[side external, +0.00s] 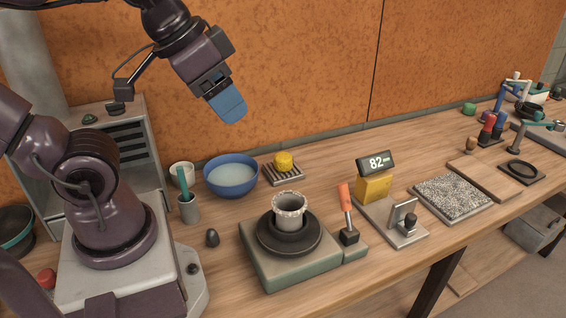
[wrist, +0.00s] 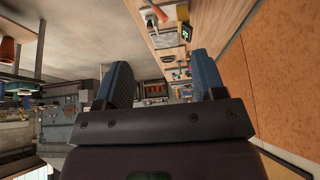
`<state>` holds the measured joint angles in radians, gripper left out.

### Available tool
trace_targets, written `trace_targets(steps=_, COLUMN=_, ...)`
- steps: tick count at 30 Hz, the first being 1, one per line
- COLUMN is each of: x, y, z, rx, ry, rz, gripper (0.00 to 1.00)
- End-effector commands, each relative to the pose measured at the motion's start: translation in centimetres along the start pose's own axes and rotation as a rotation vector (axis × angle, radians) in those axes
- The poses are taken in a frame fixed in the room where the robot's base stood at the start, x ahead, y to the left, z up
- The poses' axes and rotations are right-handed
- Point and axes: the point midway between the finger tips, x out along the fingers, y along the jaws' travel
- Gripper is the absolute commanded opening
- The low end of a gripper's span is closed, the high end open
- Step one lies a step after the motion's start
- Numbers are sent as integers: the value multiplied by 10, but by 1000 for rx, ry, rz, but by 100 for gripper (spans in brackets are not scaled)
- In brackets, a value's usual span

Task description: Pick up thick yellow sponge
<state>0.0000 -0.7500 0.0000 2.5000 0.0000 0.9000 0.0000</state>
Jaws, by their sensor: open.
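A thick round yellow sponge (side external: 283,160) sits on a small slatted rack (side external: 284,174) near the back of the bench, just right of a blue bowl. My gripper (side external: 229,108) with blue fingers is raised well above the bench, up and to the left of the sponge and apart from it. In the wrist view my gripper (wrist: 163,85) has its two blue fingers spread apart with nothing between them. The sponge is not seen in the wrist view.
The blue bowl of water (side external: 231,175) stands left of the rack. A cup (side external: 182,174) and a tool holder (side external: 188,208) are further left. A wheel with a grey pot (side external: 289,211) stands in front. A yellow scale display (side external: 375,178) is to the right. The orange wall (side external: 300,70) rises behind.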

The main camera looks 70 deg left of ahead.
Motion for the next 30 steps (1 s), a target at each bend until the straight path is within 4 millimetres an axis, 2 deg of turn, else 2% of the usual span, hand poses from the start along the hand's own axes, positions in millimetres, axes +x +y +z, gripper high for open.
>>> trace_targets(steps=1, x=0, y=0, z=0, rx=0, ry=0, rz=0, gripper=75)
trace_targets(steps=3, x=0, y=0, z=0, rx=0, ry=0, rz=0, gripper=85)
trace_targets(steps=11, x=0, y=-1, z=0, rx=-6, ry=0, rz=-3, gripper=85)
trace_targets(steps=14, x=10, y=-8, z=2, rx=-37, ry=-49, rz=-19, gripper=85)
trace_targets(steps=17, x=26, y=-20, z=0, rx=-85, ry=-133, rz=-42, gripper=85)
trace_targets(steps=22, x=59, y=-52, z=-25, rx=-137, ry=-275, rz=-75, gripper=85)
trace_targets(steps=26, x=91, y=-84, z=-45, rx=-60, ry=-367, rz=-63, gripper=85)
trace_targets(steps=30, x=133, y=-123, z=-60, rx=94, ry=-450, rz=-11, gripper=85)
